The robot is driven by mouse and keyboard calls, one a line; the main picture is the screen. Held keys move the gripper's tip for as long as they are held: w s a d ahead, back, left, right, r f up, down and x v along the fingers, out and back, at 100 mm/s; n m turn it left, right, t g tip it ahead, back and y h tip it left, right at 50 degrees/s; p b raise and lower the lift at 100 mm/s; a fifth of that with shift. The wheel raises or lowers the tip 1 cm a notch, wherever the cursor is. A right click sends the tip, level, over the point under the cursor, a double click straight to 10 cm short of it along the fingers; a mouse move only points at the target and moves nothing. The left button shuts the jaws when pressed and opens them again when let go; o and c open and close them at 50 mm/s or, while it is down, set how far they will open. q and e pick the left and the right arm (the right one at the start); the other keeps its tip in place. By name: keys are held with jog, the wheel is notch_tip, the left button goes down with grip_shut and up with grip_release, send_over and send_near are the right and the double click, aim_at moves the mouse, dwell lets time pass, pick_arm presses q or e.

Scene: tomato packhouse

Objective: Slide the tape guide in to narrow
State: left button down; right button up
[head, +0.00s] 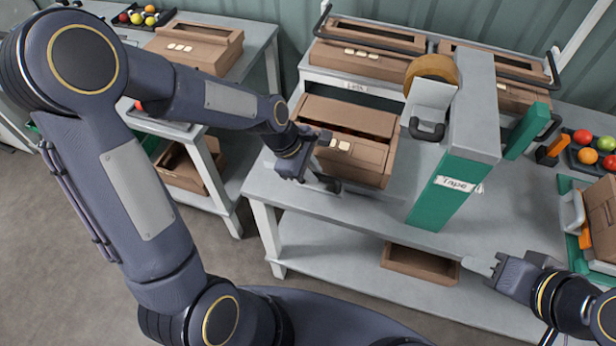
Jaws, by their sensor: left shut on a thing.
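The tape station is a grey and green post with a "Tape" label (455,184) and a brown tape roll (432,69) at its top. A brown carton (352,160) lies on the grey bench to the left of the post. My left gripper (318,178) is at the carton's near left corner, shut on the dark grip of the tape guide (328,185); its fingers largely hide the guide. My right gripper (486,265) is at the bench's front edge at lower right, away from the guide; its finger gap is not clear.
Cartons stand behind on racks with black rails (370,40). A side table (258,50) at left holds another carton (198,46) and a tomato tray (140,17). A tomato tray (590,150) and a carton (602,215) are at right. An open box (421,264) sits on the lower shelf.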

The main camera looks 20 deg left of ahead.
pick_arm(q)
jog(key=shift+w, duration=0.4)
jog(key=c, duration=1.4)
grip_release()
jog(key=shift+w, duration=0.1)
jog(key=shift+o, duration=0.2)
jog(key=shift+r, duration=0.1)
jog(key=v, duration=0.7)
jog(key=shift+a+r, duration=0.2)
jog(key=shift+r, duration=0.15)
